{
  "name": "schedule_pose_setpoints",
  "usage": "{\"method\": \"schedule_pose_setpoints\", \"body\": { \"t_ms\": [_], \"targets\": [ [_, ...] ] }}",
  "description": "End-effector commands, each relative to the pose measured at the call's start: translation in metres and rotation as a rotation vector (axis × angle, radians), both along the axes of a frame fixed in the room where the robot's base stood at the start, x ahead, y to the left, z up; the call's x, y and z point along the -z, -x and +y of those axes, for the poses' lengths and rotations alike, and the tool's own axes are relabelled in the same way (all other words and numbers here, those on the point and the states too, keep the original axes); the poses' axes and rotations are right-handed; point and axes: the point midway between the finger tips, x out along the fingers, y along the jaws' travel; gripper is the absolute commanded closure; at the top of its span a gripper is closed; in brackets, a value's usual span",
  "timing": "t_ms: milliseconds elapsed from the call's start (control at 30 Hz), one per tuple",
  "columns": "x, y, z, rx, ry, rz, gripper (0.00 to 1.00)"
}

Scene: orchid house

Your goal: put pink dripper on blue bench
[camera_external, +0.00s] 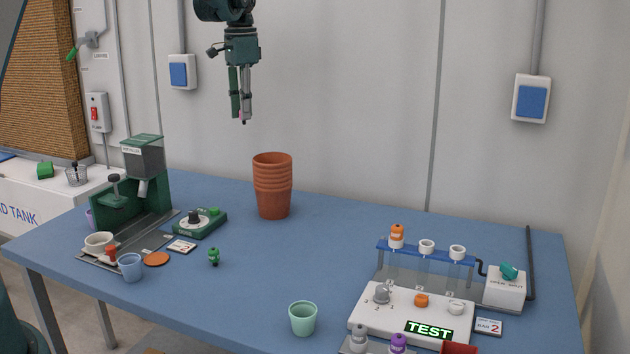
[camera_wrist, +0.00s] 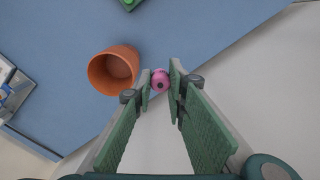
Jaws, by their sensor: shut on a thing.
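My gripper (camera_external: 241,118) is high above the far side of the blue bench (camera_external: 330,260), near the back wall. It is shut on the pink dripper (camera_wrist: 160,80), which sits between the fingertips in the wrist view. The dripper is held well above the bench surface. A green dripper-like piece (camera_external: 214,257) stands on the bench at the front left.
A stack of terracotta pots (camera_external: 272,187) stands below and right of my gripper; it also shows in the wrist view (camera_wrist: 115,70). A green machine (camera_external: 145,180) stands left, a tube rack (camera_external: 425,252) right, and a mint cup (camera_external: 303,318) in front. The bench middle is clear.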

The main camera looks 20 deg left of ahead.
Motion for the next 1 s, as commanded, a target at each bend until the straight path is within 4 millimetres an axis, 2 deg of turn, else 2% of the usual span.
{"method": "schedule_pose_setpoints", "body": {
  "t_ms": [100, 300, 633, 900, 1000],
  "targets": [
    [0.001, 0.000, 0.022, -0.025, 0.000, 0.000, 0.91],
    [0.000, 0.001, 0.052, -0.058, 0.000, 0.000, 0.91],
    [0.058, 0.000, 0.050, -0.056, 0.000, 0.000, 0.91],
    [0.117, 0.000, 0.050, -0.056, 0.000, 0.000, 0.91],
    [0.130, 0.001, 0.050, -0.056, 0.000, 0.000, 0.91]
  ]
}}
